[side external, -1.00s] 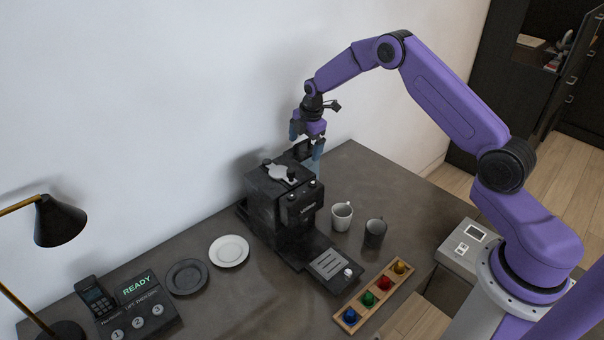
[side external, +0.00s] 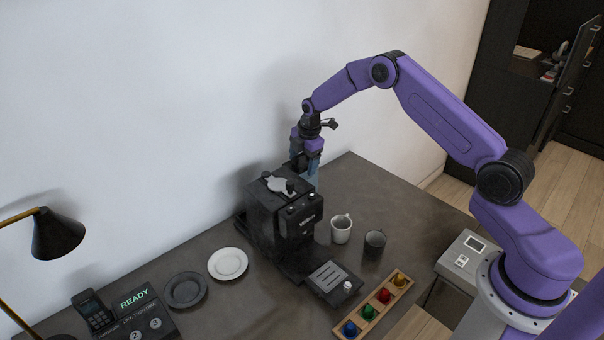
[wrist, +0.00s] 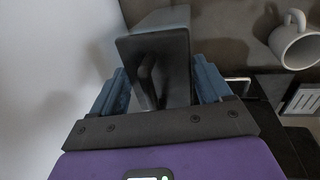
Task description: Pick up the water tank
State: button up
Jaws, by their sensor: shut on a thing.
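The water tank (wrist: 155,50) has a dark lid with a raised grip and paler side walls in the wrist view. It stands behind the black coffee machine (side external: 283,213). My gripper (wrist: 162,82) has one blue finger on each side of the tank and is shut on it. In the side view my gripper (side external: 306,165) points down at the back of the machine and hides much of the tank. I cannot tell whether the tank is lifted.
A white mug (side external: 341,229) and a dark mug (side external: 374,244) stand right of the machine. A wooden rack (side external: 373,306) of coloured capsules lies in front. A white plate (side external: 227,264), a dark plate (side external: 186,290) and a lamp (side external: 58,234) are left. The wall is close behind.

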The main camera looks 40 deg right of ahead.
jog(key=shift+w+r, duration=0.1)
jog(key=shift+r, duration=0.5)
notch_tip(320, 180, up, 2)
jog(key=shift+r, duration=0.1)
jog(key=s+a+r, duration=0.1)
jog(key=s+r, duration=0.8)
jog(key=s, duration=0.5)
jog(key=shift+a+r, duration=0.25)
jog(key=shift+r, duration=0.05)
